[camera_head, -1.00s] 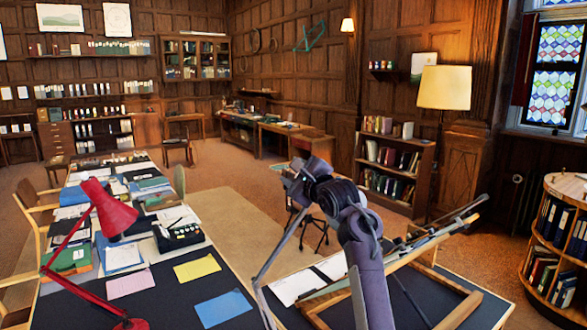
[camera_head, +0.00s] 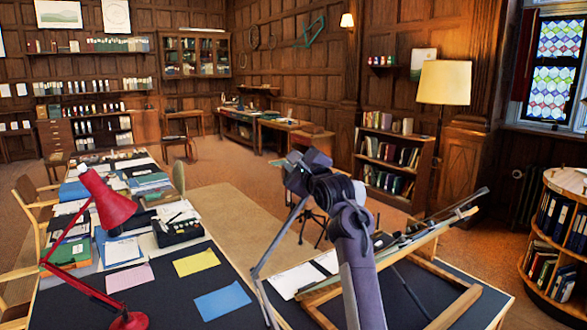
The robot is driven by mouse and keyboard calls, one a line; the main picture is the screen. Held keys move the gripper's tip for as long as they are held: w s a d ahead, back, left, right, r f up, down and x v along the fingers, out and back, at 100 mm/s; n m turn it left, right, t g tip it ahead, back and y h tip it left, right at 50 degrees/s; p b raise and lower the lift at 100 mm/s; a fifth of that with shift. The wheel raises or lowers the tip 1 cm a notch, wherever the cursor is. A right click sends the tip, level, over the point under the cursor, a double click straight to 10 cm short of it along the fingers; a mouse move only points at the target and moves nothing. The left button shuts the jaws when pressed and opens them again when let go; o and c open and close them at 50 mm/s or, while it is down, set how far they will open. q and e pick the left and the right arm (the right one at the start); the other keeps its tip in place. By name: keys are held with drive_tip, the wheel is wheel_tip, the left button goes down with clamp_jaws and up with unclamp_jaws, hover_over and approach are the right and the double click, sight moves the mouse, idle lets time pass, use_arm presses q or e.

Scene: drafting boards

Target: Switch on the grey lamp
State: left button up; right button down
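The grey lamp (camera_head: 280,237) stands at the near edge of the desk, in the middle of the head view. Its thin jointed arm rises to the upper right; its head is largely hidden or merges with my gripper. My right arm comes up from the bottom, and its gripper (camera_head: 301,172) is at the upper end of the lamp's arm. I cannot tell whether they touch, or whether the fingers are open or shut. No glow shows from the grey lamp. My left gripper is out of view.
A red lamp (camera_head: 109,205) stands on the left of the dark desk, near yellow (camera_head: 196,262) and blue (camera_head: 222,302) sheets. A lit floor lamp (camera_head: 444,83) stands farther back by a bookcase (camera_head: 393,165).

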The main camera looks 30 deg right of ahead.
drive_tip(key=m+h+b, duration=0.2)
drive_tip(key=h+b, duration=0.2)
drive_tip(key=m+t+h+b, duration=0.1)
drive_tip(key=m+h+b, duration=0.2)
drive_tip(key=b, duration=0.1)
drive_tip(key=m+t+h+b, duration=0.1)
drive_tip(key=m+h+b, duration=0.1)
drive_tip(key=h+b, duration=0.2)
drive_tip(key=shift+s+d+r+m+h, duration=0.1)
drive_tip(key=shift+s+d+m+h, duration=0.15)
drive_tip(key=shift+m+h, duration=0.05)
drive_tip(key=m+h, duration=0.1)
drive_tip(key=m+h+b, duration=0.1)
drive_tip(key=h, duration=0.1)
drive_tip(key=m+g+h+b, duration=0.1)
drive_tip(key=shift+s+d+r+m+h, duration=0.15)
drive_tip(key=shift+r+m+h, duration=0.15)
drive_tip(key=shift+h, duration=0.1)
drive_tip(key=shift+s+r+m+g+h, duration=0.1)
drive_tip(key=shift+r+m+g+h, duration=0.05)
drive_tip(key=shift+m+g+h, duration=0.75)
drive_tip(key=shift+h+b, duration=0.3)
drive_tip(key=c, duration=1.3)
unclamp_jaws()
drive_tip(key=shift+o, duration=0.2)
